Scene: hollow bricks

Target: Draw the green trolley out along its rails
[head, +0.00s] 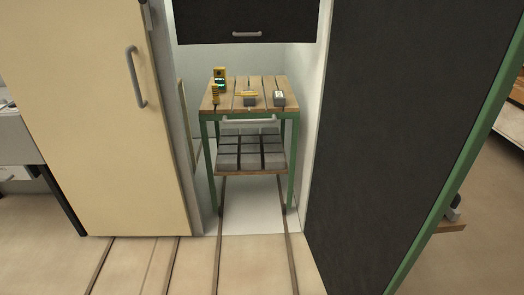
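The green trolley (206,165) stands inside a narrow white-walled bay in the middle of the head view. It has green legs and a slatted wooden top. A pale bar handle (249,121) runs across its front, just under the top. A lower wooden shelf carries several grey hollow bricks (250,152). On the top lie a yellow and dark device (219,77) and small grey and yellow items (279,98). Two rails (218,252) run from under the trolley out over the floor towards me. Neither of my grippers is in view.
A cream door panel (120,120) with a grey handle stands left of the bay. A large dark panel (400,110) with a green edge stands right of it. A dark drawer or flap front (246,22) hangs above. The floor before the bay is clear. More rails run at left.

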